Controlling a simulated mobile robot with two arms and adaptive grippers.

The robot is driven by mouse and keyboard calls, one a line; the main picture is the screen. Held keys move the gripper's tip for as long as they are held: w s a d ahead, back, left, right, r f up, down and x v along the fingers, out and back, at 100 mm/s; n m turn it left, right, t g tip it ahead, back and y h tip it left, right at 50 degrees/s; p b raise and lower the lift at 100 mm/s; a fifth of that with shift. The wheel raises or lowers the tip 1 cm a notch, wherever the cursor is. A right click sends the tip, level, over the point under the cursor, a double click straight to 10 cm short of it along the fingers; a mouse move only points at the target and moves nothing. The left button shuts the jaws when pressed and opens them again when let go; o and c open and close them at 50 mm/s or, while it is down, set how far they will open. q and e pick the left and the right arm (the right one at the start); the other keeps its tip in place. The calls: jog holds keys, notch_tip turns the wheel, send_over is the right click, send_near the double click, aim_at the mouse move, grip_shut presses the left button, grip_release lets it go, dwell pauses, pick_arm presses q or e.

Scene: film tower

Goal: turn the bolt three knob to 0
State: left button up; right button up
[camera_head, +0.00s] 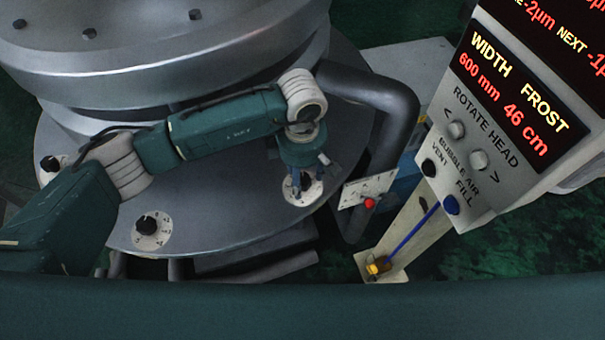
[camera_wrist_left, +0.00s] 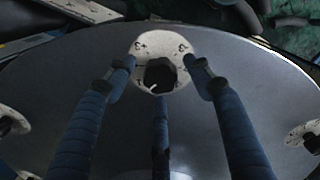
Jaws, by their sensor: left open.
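My left gripper (camera_head: 304,177) points down over a dial on the grey round base plate. In the left wrist view its three blue fingers (camera_wrist_left: 159,78) are spread open around a black knob (camera_wrist_left: 160,72), with nothing clamped. This knob sits on a white dial plate (camera_wrist_left: 145,45) with dark marks and has a pale pointer line toward the picture's lower side. In the head view the dial plate (camera_head: 308,196) is partly hidden by the fingers. Two other black knobs, at the front (camera_head: 148,225) and at the left (camera_head: 50,163), have similar dials. I cannot read which is bolt three.
A thick dark pipe (camera_head: 398,105) curves close to the right of my left gripper. A control console (camera_head: 470,150) with red and yellow readouts and several knobs is at the right.

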pick_arm(q)
jog(key=c, duration=1.1)
jog(key=shift+f+n+b, duration=0.15)
jog(key=shift+n+b, duration=0.35)
jog(key=shift+b, duration=0.2)
jog(key=shift+c, duration=0.3)
jog(key=n+b, duration=0.5)
jog(key=b, duration=0.1)
jog(key=shift+d, duration=0.1)
jog(key=shift+n+b, duration=1.35)
jog(key=shift+n, duration=0.05)
pick_arm(e)
notch_tip(320, 180, down, 10)
jog(key=shift+s+d, duration=0.15)
jog(key=shift+s, duration=0.3)
pick_arm(q)
jog(key=shift+r, duration=0.2)
pick_arm(e)
jog(key=shift+f, duration=0.1)
pick_arm(q)
jog(key=o, duration=1.2)
jog(key=shift+c, duration=0.2)
